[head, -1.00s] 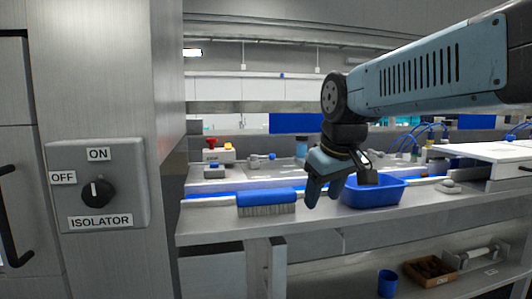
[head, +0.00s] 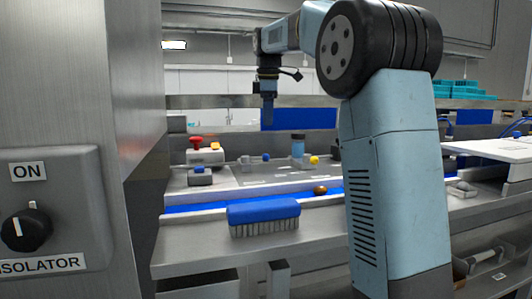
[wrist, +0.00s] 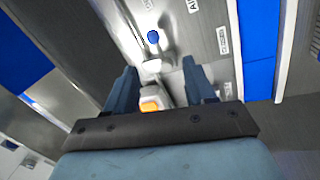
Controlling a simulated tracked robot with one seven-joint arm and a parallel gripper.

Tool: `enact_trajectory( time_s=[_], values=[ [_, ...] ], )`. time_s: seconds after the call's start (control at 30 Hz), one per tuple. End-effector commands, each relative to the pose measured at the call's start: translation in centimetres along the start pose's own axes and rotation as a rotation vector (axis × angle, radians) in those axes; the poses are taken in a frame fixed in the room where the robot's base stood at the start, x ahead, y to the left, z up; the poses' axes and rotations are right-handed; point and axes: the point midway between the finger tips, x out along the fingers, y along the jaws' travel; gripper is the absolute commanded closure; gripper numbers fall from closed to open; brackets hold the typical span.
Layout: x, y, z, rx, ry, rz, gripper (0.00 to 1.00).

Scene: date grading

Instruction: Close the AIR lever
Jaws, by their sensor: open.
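A lever with a blue ball knob (head: 266,156) stands on the grey panel behind the belt. In the wrist view the blue knob (wrist: 153,37) is above and beyond the fingertips, on a bent metal arm. A partly cut-off label (wrist: 193,5) lies near it; I cannot read it fully. My gripper (head: 268,118) points down, above the panel's back area. In the wrist view my gripper (wrist: 160,82) is open and empty, with an orange button (wrist: 150,105) showing between its fingers. The gripper is apart from the lever.
A red stop button (head: 196,141) is left of the lever. A bottle (head: 298,150) and a yellow knob (head: 314,160) are to its right. A blue brush (head: 263,213) lies on the front ledge, a brown date (head: 320,190) on the belt. The ISOLATOR switch (head: 26,230) is at left.

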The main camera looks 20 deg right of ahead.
Motion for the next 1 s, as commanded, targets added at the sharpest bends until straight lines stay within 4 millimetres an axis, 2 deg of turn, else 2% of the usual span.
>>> enact_trajectory(
  time_s=[0.1,0.23,0.33,0.8,1.0],
  values=[
    [0.2,1.0,-0.1,-0.036,-0.004,-0.008,0.46],
    [0.8,1.3,0.1,-0.043,-0.007,-0.010,0.46],
    [1.9,1.3,0.4,-0.039,-0.008,-0.011,0.46],
    [10.0,1.3,0.8,-0.033,-0.008,-0.012,0.46],
    [12.7,1.3,0.9,-0.032,-0.008,-0.012,0.46]
  ],
)
